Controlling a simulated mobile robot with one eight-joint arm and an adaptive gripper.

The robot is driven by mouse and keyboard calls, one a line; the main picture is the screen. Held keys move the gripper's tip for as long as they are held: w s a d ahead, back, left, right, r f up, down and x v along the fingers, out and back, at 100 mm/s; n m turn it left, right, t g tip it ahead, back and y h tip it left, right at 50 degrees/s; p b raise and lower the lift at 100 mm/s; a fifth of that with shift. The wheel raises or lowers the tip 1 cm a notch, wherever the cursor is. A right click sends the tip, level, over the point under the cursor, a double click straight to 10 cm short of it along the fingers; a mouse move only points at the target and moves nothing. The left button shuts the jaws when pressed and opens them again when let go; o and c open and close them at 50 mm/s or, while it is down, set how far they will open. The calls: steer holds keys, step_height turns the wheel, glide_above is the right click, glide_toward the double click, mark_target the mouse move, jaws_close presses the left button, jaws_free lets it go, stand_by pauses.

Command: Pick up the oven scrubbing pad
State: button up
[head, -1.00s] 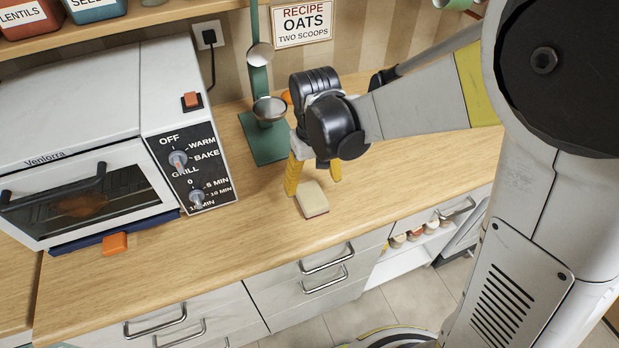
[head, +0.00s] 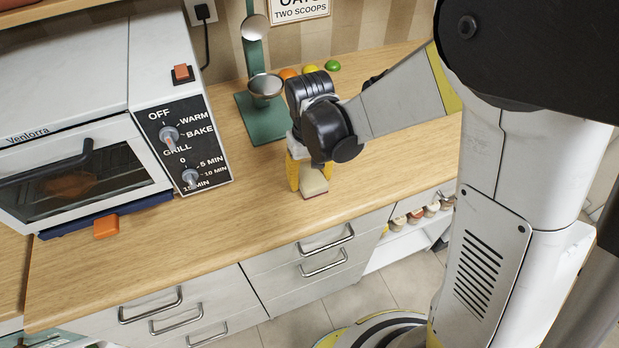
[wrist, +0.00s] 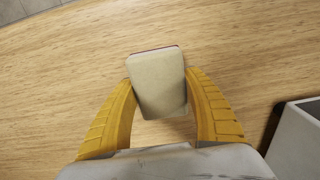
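The scrubbing pad (head: 315,181) is a small cream block with a dark red underside, at the wooden counter's front part, right of the toaster oven. In the wrist view the pad (wrist: 157,82) lies between the two yellow fingers, its long sides against the fingertips. My gripper (head: 310,178) reaches down over it from above and is shut on it; the fingertips also show in the wrist view (wrist: 158,84). The pad's back part is hidden by the gripper in the head view. It looks to be at counter level; I cannot tell whether it touches the wood.
A green stand with a metal cup (head: 265,88) is behind my gripper. Small coloured balls (head: 333,66) lie at the back. Counter front (head: 240,230) is clear.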

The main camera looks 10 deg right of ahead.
mark_target(310, 175)
steer(key=shift+r, duration=0.1)
steer(key=shift+c, duration=0.4)
step_height(310, 175, up, 5)
steer(key=shift+f+p, duration=0.2)
steer(key=shift+p, duration=1)
steer(key=s+d+r+p, duration=0.3)
steer(key=s+d+r, duration=0.2)
steer(key=d, duration=0.5)
steer(key=shift+s+r, duration=0.4)
steer(key=shift+r, duration=0.2)
steer(key=shift+d, duration=0.1)
